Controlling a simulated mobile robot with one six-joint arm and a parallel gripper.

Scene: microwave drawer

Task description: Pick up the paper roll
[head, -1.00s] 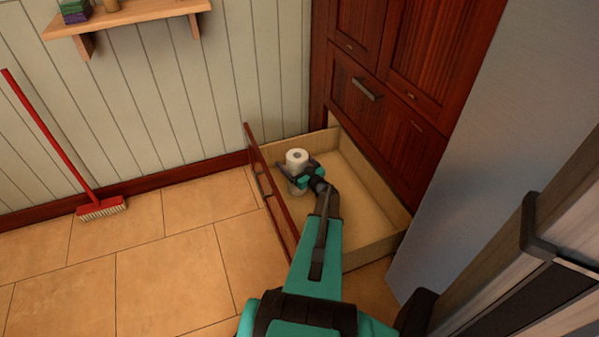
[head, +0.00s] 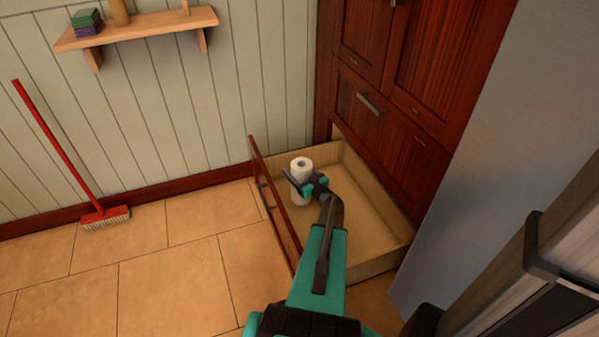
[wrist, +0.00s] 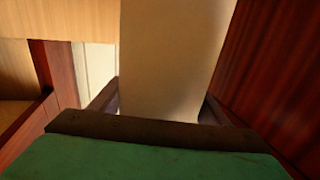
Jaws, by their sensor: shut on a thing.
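The white paper roll (head: 301,166) stands roughly upright at the left end of the open drawer (head: 372,262), near its red-brown front panel (head: 275,212). My gripper (head: 302,184) is shut on the roll around its middle. In the wrist view the pale roll (wrist: 170,55) fills the space between the two dark fingers (wrist: 160,105). I cannot tell whether the roll's lower end touches the drawer floor.
The drawer's wooden walls surround the roll. Dark red cabinets (head: 395,105) rise behind, and a grey panel (head: 475,160) stands at the right. A red broom (head: 65,165) leans at the wall under a wooden shelf (head: 140,28).

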